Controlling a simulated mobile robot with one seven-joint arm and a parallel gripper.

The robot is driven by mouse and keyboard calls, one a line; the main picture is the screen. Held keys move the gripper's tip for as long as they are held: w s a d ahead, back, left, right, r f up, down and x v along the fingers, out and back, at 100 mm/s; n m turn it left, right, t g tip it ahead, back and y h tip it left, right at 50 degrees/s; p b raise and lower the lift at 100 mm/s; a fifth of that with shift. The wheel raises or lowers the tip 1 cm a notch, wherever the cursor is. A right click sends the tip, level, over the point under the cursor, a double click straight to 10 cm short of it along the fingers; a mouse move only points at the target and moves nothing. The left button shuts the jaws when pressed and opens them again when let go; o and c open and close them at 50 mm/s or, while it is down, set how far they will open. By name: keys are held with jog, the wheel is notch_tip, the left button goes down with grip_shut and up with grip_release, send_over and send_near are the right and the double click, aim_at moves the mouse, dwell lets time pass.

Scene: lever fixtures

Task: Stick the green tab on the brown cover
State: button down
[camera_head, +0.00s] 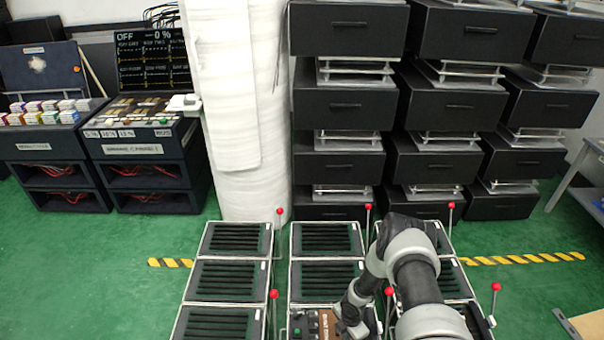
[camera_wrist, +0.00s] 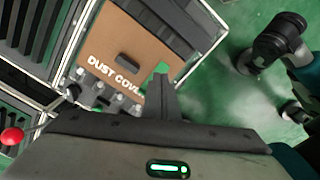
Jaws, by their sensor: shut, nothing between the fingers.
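The brown cover (camera_wrist: 125,50), lettered "DUST COVER", lies on a black framed unit in the wrist view. It also shows at the bottom of the head view (camera_head: 327,323), partly hidden by my arm. A small bright green patch, seemingly the green tab (camera_wrist: 159,68), shows at the cover's lower right edge, just beyond my fingertips. My gripper (camera_wrist: 161,82) is shut, with its fingers together beside the patch. I cannot tell whether they touch it. In the head view my gripper (camera_head: 350,326) is low over the right side of the cover.
Several black slatted units with upright red-knobbed levers (camera_head: 274,294) stand around the cover. A lever knob (camera_wrist: 11,136) is at the left of the wrist view. A row of small knobs (camera_wrist: 100,90) lies along the cover's near edge.

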jog(key=shift+r+p, duration=0.9)
jog(key=shift+r, duration=0.9)
